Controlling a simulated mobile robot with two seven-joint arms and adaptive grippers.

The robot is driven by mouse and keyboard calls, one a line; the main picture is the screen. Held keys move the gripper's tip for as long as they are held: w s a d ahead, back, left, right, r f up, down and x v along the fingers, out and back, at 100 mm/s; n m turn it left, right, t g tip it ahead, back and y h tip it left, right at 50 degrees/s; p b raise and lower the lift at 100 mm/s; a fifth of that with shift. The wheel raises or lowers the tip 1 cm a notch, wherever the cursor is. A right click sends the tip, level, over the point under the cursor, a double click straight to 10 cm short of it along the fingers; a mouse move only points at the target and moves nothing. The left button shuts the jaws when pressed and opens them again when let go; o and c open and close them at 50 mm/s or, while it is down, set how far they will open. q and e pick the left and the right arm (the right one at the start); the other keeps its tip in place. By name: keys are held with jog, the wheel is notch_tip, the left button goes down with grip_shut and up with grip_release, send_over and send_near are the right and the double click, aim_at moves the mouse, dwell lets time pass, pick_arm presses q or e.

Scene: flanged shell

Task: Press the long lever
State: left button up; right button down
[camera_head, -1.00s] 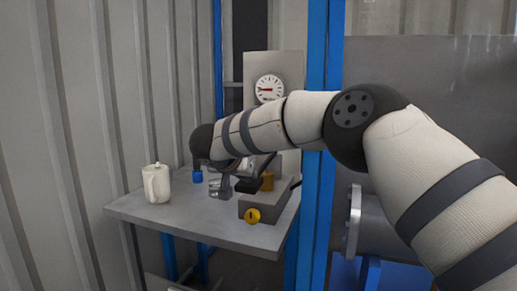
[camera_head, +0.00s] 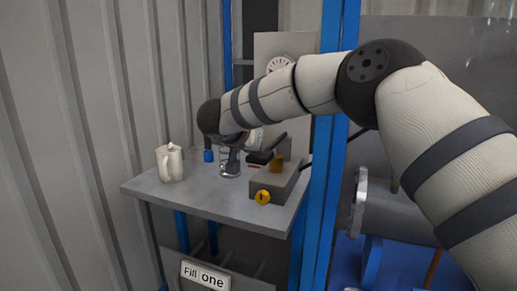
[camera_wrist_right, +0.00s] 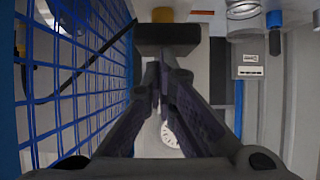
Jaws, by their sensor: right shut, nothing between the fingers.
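My right gripper (camera_head: 261,156) is shut and empty, beside the grey box-shaped device (camera_head: 278,184) on the small table. Its fingers (camera_wrist_right: 161,75) meet in the wrist view, with a dark block (camera_wrist_right: 167,33) just beyond them. I cannot tell whether they touch it. A thin black rod (camera_wrist_right: 75,75) runs diagonally at the left of that view; it may be the long lever. In the head view a dark rod end (camera_head: 305,165) shows at the right of the device. The arm and gripper partly hide the device. My left gripper is not in view.
A gauge (camera_head: 279,64) is behind. A blue post (camera_head: 328,150) rises at the right.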

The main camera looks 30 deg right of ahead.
jog(key=v, duration=0.8)
jog(key=shift+s+r+p, duration=0.2)
jog(key=shift+s+p, duration=0.05)
jog(key=shift+p, duration=0.05)
jog(key=shift+a, duration=0.1)
jog(key=s+a+f+n+t+y, duration=0.1)
jog(key=s+f+n, duration=0.15)
jog(key=f, duration=0.95)
jog(key=s+f+n+t+y, duration=0.1)
jog(key=s+f+n, duration=0.15)
jog(key=f, duration=0.85)
jog(key=s+a+f+n+g+y, duration=0.2)
jog(key=s+f+n+y, duration=0.1)
jog(key=s+f, duration=0.85)
jog(key=s+f+g+y, duration=0.1)
jog(key=s+f+g, duration=0.2)
jog(key=s, duration=0.8)
jog(key=s+f+n+g+y, duration=0.1)
jog(key=s+f+g, duration=0.2)
jog(key=s, duration=0.8)
jog(key=s+f+g+y, duration=0.2)
jog(key=s+f+g, duration=0.1)
jog(key=s, duration=0.9)
jog(key=shift+a+n+g, duration=0.25)
jog(key=shift+n+g, duration=0.05)
jog(key=shift+g, duration=0.1)
